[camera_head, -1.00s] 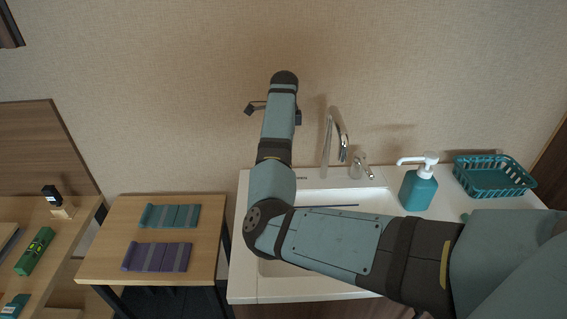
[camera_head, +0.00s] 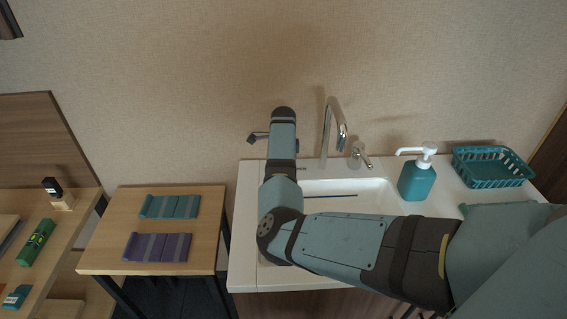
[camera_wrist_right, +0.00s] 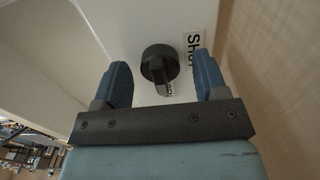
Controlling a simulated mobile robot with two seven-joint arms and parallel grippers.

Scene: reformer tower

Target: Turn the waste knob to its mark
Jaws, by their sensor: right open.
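In the right wrist view a round black knob (camera_wrist_right: 160,62) with a raised bar sits on a white surface. Its bar points toward my gripper's palm. My right gripper (camera_wrist_right: 163,68) is open, with one blue finger on each side of the knob and a visible gap to both. A white label with black letters (camera_wrist_right: 193,48) lies beside the knob, partly hidden by the right finger; a second label below is mostly covered. My left gripper is in neither view.
The white sink counter (camera_head: 246,215) has a chrome faucet (camera_head: 328,125), a teal soap bottle (camera_head: 417,180) and a teal basket (camera_head: 490,168). A wooden table (camera_head: 205,225) with teal and purple folded cloths stands left. The beige wall is close behind.

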